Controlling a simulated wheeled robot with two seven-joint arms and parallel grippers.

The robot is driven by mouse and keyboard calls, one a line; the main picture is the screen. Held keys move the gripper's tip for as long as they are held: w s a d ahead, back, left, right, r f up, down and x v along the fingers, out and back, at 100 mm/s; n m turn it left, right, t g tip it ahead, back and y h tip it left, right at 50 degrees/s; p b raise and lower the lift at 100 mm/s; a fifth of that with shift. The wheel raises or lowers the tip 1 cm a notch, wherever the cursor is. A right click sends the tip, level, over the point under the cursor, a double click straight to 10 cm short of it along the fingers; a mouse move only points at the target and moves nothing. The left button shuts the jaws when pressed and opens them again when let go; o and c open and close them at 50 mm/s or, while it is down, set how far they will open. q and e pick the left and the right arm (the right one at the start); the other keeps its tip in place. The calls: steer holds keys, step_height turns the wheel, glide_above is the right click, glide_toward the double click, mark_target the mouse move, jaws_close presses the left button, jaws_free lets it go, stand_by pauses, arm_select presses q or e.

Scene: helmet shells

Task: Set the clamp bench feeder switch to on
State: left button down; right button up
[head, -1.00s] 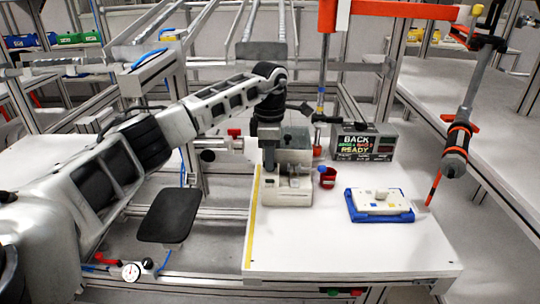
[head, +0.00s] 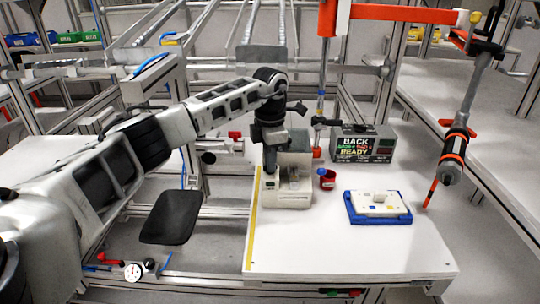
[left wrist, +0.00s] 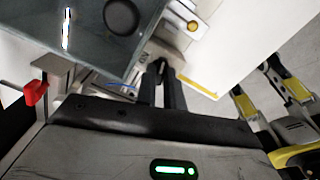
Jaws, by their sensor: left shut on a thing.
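The feeder (head: 293,190), a pale boxy machine with a grey-green upper part, stands at the left side of the white bench (head: 345,250). My left gripper (head: 270,170) points down at the feeder's left front side. In the left wrist view its dark fingers (left wrist: 162,72) are close together at a pale part of the feeder (left wrist: 170,48). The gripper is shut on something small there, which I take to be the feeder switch. The fingers hide it, so its on or off position cannot be seen. My right gripper is not in view.
A red cup (head: 327,179) stands just right of the feeder. A blue tray (head: 352,213) with a white part lies further right. A sign box (head: 362,145) stands behind. A driver tool (head: 455,150) hangs at the right. The bench front is clear.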

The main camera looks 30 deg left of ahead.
arm_select(q)
steer(key=n+p, duration=0.1)
steer(key=n, duration=0.2)
steer(key=shift+r, duration=0.1)
steer(key=n+p, duration=0.1)
steer(key=n, duration=0.2)
steer(key=n+p, duration=0.1)
steer(key=n, duration=0.2)
steer(key=n+p, duration=0.1)
steer(key=n, duration=0.1)
steer(key=shift+n, duration=0.3)
steer(key=shift+w+n, duration=0.1)
steer(key=shift+n, duration=1.1)
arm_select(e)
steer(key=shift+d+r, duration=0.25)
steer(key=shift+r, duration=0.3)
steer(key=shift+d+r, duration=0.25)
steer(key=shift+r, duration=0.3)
arm_select(q)
steer(key=shift+n, duration=0.3)
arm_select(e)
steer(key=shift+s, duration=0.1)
arm_select(q)
steer(key=c, duration=1.8)
jaws_free()
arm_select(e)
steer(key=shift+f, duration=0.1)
